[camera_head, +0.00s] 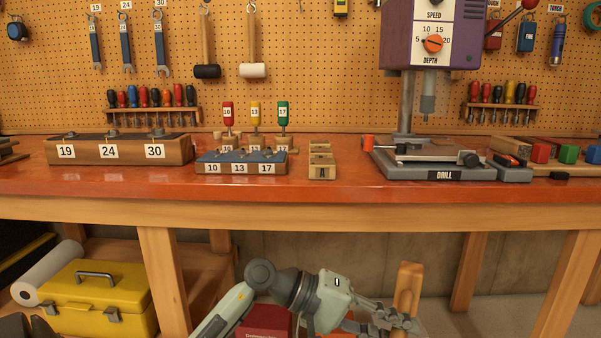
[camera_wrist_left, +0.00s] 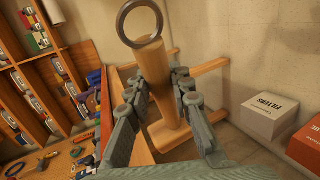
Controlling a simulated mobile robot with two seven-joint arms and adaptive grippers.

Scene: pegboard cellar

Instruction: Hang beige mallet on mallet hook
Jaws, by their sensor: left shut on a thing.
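My left gripper (camera_head: 392,316) is in front of and below the bench edge, low in the head view. It is shut on the beige mallet (camera_head: 408,285), whose wooden part stands up beside the fingers. In the left wrist view my left gripper (camera_wrist_left: 163,112) has its fingers on both sides of the mallet's handle (camera_wrist_left: 145,57). A dark ring is at the handle's near end, and a wider wooden part is at the far end. A black-headed mallet (camera_head: 207,71) and a white-headed mallet (camera_head: 253,70) hang on the pegboard. I cannot make out an empty mallet hook. My right gripper is not in view.
The red bench top (camera_head: 340,187) lies between my gripper and the pegboard (camera_head: 320,90). A drill press (camera_head: 430,40) stands at the right; blocks and a socket rack (camera_head: 120,152) stand at left. A yellow toolbox (camera_head: 97,300) sits below. Boxes (camera_wrist_left: 270,117) show in the wrist view.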

